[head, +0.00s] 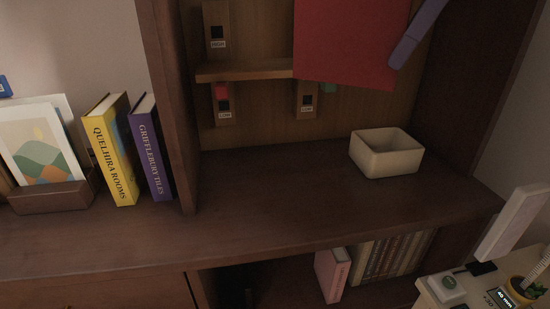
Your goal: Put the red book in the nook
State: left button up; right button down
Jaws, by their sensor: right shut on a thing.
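A large flat red book (345,45) hangs at the top of the head view, cut off by the upper edge. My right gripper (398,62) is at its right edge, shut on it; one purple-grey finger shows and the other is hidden. The book is held up in front of the open wooden nook (270,175), whose floor is dark brown, and covers part of its back wall. My left gripper is not in view.
A cream box (387,153) stands at the nook's right. A short ledge (243,71) and small labelled blocks are on the back wall. Yellow (115,150) and purple (151,148) books stand left of the side panel (172,110). The nook floor's left and middle are clear.

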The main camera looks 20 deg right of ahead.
jog(key=d+f+m+b, duration=0.1)
jog(key=f+m+b, duration=0.1)
jog(key=f, duration=0.6)
jog(key=d+f+m+h+b, duration=0.1)
jog(key=f+b, duration=0.3)
jog(key=f, duration=0.5)
jog(key=d+f+m+t+h+b, duration=0.1)
jog(key=d+f+m+b, duration=0.2)
jog(key=f, duration=0.6)
jog(key=shift+w+f+b, duration=0.2)
jog(key=shift+w+b, duration=0.05)
jog(key=shift+b, duration=0.3)
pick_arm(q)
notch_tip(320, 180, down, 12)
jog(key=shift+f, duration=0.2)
